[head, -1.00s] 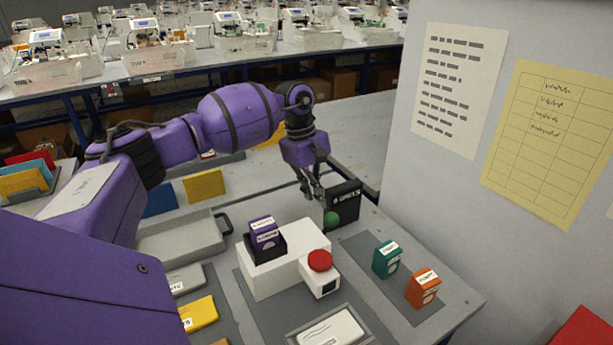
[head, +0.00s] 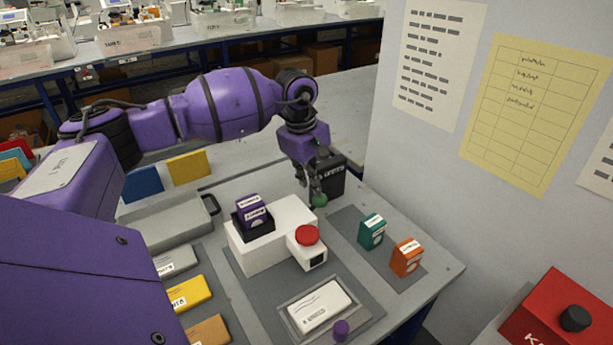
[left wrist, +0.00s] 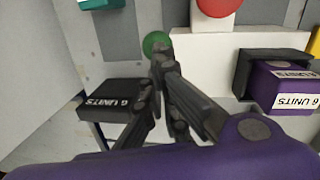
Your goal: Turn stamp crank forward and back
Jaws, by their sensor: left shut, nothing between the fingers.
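A green ball knob (head: 320,200), likely the crank's handle, is beside the far right end of a white block-shaped machine (head: 268,262). My left gripper (head: 317,190) is shut and empty, pointing down with its fingertips at the knob. In the left wrist view the fingertips (left wrist: 162,54) overlap the edge of the green knob (left wrist: 153,41); I cannot tell if they touch. The rest of the crank is hidden. A red button (head: 307,234) on a white housing stands at the machine's front. My right gripper is not in view.
A black box marked "6 UNITS" (left wrist: 105,98) stands close beside the gripper. A purple box (head: 249,207) sits in a black holder on the machine. Teal (head: 371,232) and orange (head: 406,258) boxes stand to the right. A grey wall panel (head: 388,125) bounds the right side.

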